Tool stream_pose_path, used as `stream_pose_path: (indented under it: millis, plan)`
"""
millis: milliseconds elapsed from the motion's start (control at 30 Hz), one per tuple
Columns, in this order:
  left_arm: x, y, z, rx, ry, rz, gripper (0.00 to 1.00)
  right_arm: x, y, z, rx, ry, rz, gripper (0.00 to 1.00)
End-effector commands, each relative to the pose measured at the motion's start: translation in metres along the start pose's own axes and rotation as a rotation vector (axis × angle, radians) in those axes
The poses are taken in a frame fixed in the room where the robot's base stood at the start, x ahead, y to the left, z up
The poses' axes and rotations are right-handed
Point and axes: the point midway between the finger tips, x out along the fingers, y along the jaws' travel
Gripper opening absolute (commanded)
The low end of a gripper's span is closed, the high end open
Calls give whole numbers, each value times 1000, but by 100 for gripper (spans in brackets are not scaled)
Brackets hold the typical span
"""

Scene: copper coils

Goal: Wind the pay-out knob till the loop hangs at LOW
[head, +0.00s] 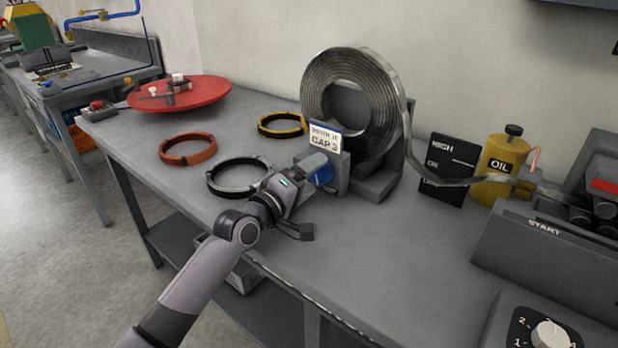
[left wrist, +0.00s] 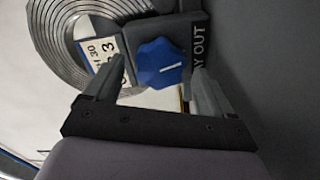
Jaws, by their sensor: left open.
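The blue pay-out knob (head: 325,176) sits on a grey block below the coil stand's sign. In the left wrist view the knob (left wrist: 158,66) shows a white line, with "PAY OUT" lettering beside it. My left gripper (left wrist: 158,80) is open, its fingers on either side of the knob; I cannot tell whether they touch it. In the head view it (head: 309,188) partly hides the knob. The metal strip loop (head: 450,183) sags from the coil (head: 313,92) across the dark HIGH/OK/LOW board (head: 464,153). Its bottom partly covers the LOW lettering. My right gripper is not in view.
A yellow oil can (head: 487,188) stands behind the strip, beside a grey START machine (head: 545,250). Orange (head: 187,160), yellow (head: 270,123) and black-and-silver (head: 216,188) rings lie left of the coil. A red turntable (head: 209,98) is farther back. The bench's front middle is clear.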

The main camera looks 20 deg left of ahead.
Motion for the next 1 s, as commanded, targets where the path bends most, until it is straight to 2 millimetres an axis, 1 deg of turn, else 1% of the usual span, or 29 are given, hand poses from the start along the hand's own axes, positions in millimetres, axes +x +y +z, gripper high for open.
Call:
stream_pose_path:
  millis: [167, 400, 600, 733, 1000]
  plan:
    - [-14, 0, 0, -1, 0, -1, 84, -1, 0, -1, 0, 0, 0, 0]
    - [-47, -1, 0, 1, -1, -2, 84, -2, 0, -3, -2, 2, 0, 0]
    - [-66, -1, 0, 0, 0, -2, 84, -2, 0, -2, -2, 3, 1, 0]
    - [-71, -1, 0, 0, 0, -2, 84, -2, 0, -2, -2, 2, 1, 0]
    - [-71, 0, 0, 0, 0, -2, 84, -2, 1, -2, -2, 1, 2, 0]
